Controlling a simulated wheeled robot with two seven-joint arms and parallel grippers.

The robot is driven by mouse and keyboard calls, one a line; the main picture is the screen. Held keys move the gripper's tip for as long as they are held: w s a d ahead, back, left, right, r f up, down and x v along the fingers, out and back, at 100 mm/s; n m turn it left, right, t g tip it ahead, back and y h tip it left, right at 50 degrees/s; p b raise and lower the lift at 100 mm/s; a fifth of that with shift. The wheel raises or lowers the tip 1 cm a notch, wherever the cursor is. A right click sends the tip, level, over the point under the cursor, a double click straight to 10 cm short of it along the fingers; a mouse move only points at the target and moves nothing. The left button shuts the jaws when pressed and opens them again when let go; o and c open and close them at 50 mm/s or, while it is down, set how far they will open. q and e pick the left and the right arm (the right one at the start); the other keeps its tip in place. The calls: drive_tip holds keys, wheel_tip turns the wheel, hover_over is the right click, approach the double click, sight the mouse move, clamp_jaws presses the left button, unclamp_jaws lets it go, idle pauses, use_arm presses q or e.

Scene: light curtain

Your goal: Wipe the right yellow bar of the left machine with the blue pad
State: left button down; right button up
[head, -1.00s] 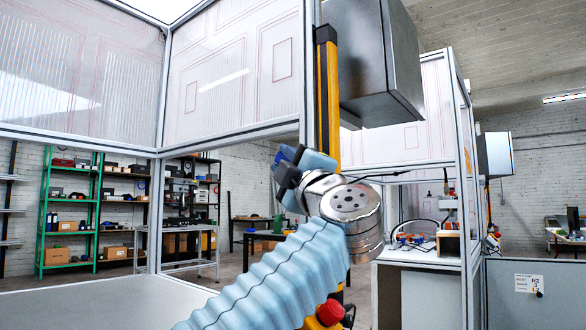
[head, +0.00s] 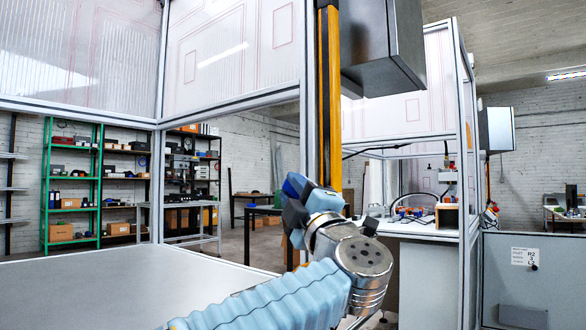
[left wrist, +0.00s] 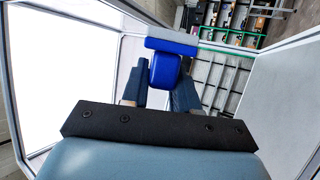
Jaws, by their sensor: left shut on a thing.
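The right yellow bar (head: 334,120) of the left machine stands upright on a post at the right of the machine frame, in the head view. My left gripper (head: 293,195) is in front of its lower part and a little to the left. The gripper is shut on the blue pad (left wrist: 167,70), which shows between its fingers in the left wrist view. The pad also shows in the head view (head: 295,183), partly hidden by the fingers. I cannot tell whether the pad touches the bar. My right gripper is not in view.
A grey metal box (head: 378,45) hangs just right of the bar. The machine's grey table (head: 110,285) lies at the lower left. A second machine with a white worktop (head: 420,228) stands at the right. Green shelves (head: 73,185) stand far back.

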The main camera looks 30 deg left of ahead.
use_arm(q)
drive_tip(key=w+p, duration=0.1)
drive_tip(key=w, duration=0.1)
drive_tip(key=w+p, duration=0.1)
drive_tip(key=shift+w+d+r, duration=0.15)
drive_tip(key=shift+w+r, duration=0.05)
drive_tip(key=shift+w, duration=0.2)
drive_tip(key=shift+w+f+p, duration=0.15)
drive_tip(key=shift+w+p, duration=0.4)
drive_tip(key=shift+w, duration=0.3)
drive_tip(key=shift+w+d+p, duration=0.15)
drive_tip(key=shift+w+p, duration=0.25)
drive_tip(key=shift+w, duration=0.5)
drive_tip(key=shift+r+p, duration=1.2)
drive_tip(key=shift+r, duration=4.45)
